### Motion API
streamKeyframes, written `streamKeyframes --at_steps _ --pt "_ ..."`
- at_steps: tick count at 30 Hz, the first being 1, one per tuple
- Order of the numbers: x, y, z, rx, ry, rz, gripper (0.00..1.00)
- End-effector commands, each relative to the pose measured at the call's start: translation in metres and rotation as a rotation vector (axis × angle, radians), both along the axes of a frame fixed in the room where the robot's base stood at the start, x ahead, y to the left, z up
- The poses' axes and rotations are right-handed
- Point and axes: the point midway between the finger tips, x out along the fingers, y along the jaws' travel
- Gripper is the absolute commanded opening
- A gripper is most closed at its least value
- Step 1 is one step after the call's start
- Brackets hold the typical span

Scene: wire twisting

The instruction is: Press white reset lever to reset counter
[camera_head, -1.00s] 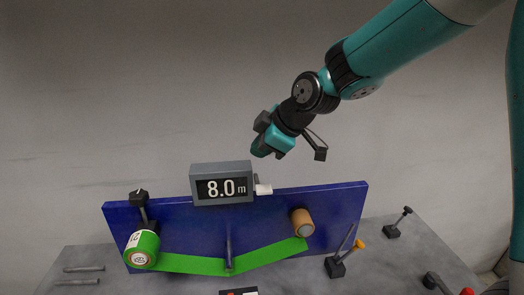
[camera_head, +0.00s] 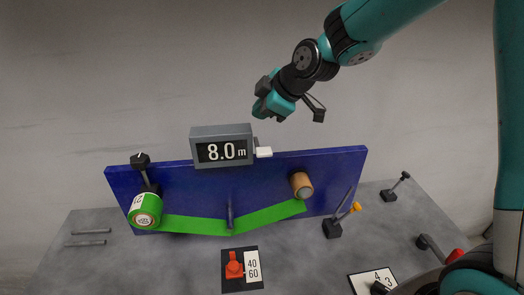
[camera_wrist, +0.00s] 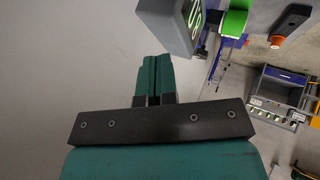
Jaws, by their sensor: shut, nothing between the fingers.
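The grey counter box (camera_head: 221,146) stands on the top edge of the blue panel, and its display reads 8.0 m. The white reset lever (camera_head: 264,152) sticks out from the box's right side. My gripper (camera_head: 260,110) appears above and apart from the lever in the head view. In the wrist view my gripper's two teal fingers (camera_wrist: 153,78) are together with nothing between them. The counter box (camera_wrist: 168,26) shows at the top there, beyond the fingertips. I cannot make out the white lever in the wrist view.
The blue panel (camera_head: 205,182) carries a green roll (camera_head: 145,209), a green strip (camera_head: 185,223) and a tan roll (camera_head: 301,185). An orange-handled lever (camera_head: 338,222) stands at right. A red switch (camera_head: 235,267) lies in front. The air above the counter is clear.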

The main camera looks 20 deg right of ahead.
Motion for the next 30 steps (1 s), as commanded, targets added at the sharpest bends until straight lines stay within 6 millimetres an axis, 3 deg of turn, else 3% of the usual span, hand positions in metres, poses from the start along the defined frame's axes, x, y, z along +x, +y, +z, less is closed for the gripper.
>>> streamKeyframes --at_steps 3,10,30 --pt "-0.001 0.000 -0.024 0.000 0.002 -0.001 0.00" --pt "-0.003 0.001 -0.053 0.001 0.000 -0.001 0.00" --pt "-0.004 0.001 -0.056 0.001 0.000 -0.001 0.00"
